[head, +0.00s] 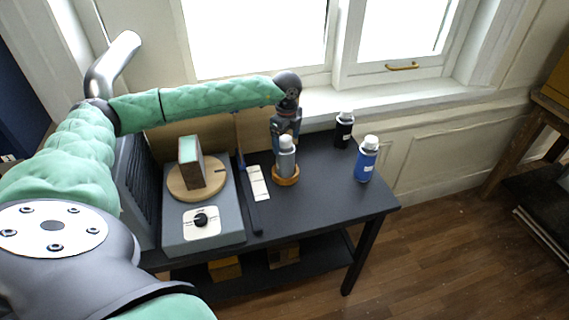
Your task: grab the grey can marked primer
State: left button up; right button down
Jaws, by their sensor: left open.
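The grey can (286,162) stands upright on a round orange-brown base (287,180) near the middle of the dark table; any writing on it is too small to read. My left gripper (284,138) comes down from above at the can's top, its jaws open. It overlaps the can's upper end in the head view, and I cannot tell whether the fingers are around the can or just behind it. My right gripper is not in view.
A black can (344,132) and a blue can (366,160) stand to the right on the table (325,190). To the left are a grey box with a dial (203,238), a round wooden disc (180,192) bearing a block (192,170), and a label card (258,182). A window is behind.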

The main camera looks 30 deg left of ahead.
aim_at(286, 148)
pick_arm(q)
notch_tip(286, 148, down, 4)
jog(key=shift+a+r+b, duration=0.1)
jog(key=shift+r+b, duration=0.1)
jog(key=shift+b, duration=0.15)
jog(key=shift+f, duration=0.5)
jog(key=c, duration=1.8)
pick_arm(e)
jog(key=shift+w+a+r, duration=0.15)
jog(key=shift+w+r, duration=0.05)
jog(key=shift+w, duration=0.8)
